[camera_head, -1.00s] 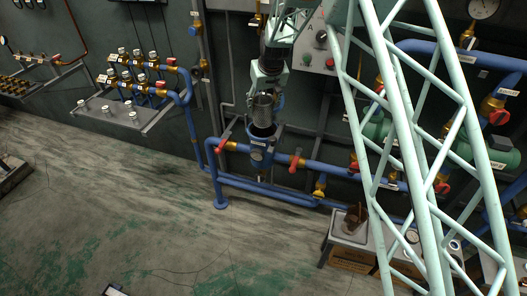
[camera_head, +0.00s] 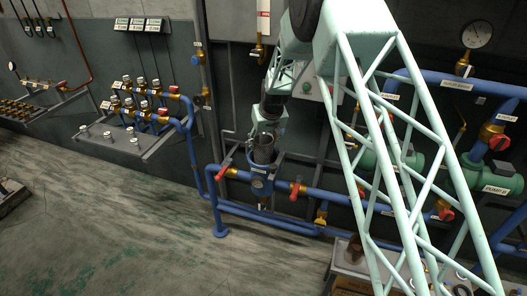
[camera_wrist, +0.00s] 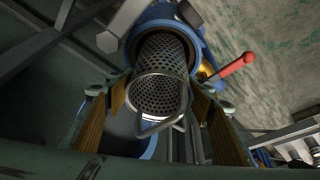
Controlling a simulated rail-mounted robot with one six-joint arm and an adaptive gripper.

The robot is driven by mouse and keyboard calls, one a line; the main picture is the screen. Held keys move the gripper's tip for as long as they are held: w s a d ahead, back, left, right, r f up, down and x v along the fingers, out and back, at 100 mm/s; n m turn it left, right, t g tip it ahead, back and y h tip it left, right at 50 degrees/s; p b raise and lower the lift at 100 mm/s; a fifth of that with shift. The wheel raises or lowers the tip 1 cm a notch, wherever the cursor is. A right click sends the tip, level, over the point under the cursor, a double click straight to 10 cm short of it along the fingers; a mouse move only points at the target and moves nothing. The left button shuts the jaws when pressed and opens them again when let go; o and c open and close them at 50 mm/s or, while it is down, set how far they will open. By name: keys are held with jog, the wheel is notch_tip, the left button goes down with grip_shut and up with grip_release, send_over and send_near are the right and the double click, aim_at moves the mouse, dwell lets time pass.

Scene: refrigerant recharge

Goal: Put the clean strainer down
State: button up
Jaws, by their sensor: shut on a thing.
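The strainer is a perforated metal basket (camera_head: 264,152) with a wire handle, upright over the blue strainer housing (camera_head: 260,184) on the pipe. In the wrist view the basket (camera_wrist: 160,82) stands within the housing's blue rim, its handle pointing toward me. Its lower end is hidden, so I cannot tell how deep it sits. My gripper (camera_head: 266,131) is just above the housing, shut on the strainer. In the wrist view its two fingers (camera_wrist: 163,118) stand on either side of the handle; the contact is not clearly visible.
Red-handled valves (camera_head: 228,172) and (camera_head: 297,188) flank the housing on the blue pipe. One red handle (camera_wrist: 232,67) shows close by in the wrist view. A shelf with small fittings (camera_head: 130,143) is at left. Green pumps (camera_head: 492,180) are at right. The floor at left is open.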

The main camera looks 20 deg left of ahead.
dwell(0.3)
jog(key=shift+f, duration=1.8)
jog(key=shift+f+b, duration=0.6)
jog(key=shift+b, duration=0.1)
jog(key=o, duration=1)
jog(key=shift+r, duration=0.15)
jog(key=shift+r+p, duration=0.6)
jog(key=shift+r, duration=0.05)
jog(key=shift+p+v, duration=0.45)
jog(key=shift+v, duration=5.35)
jog(key=shift+d, duration=0.1)
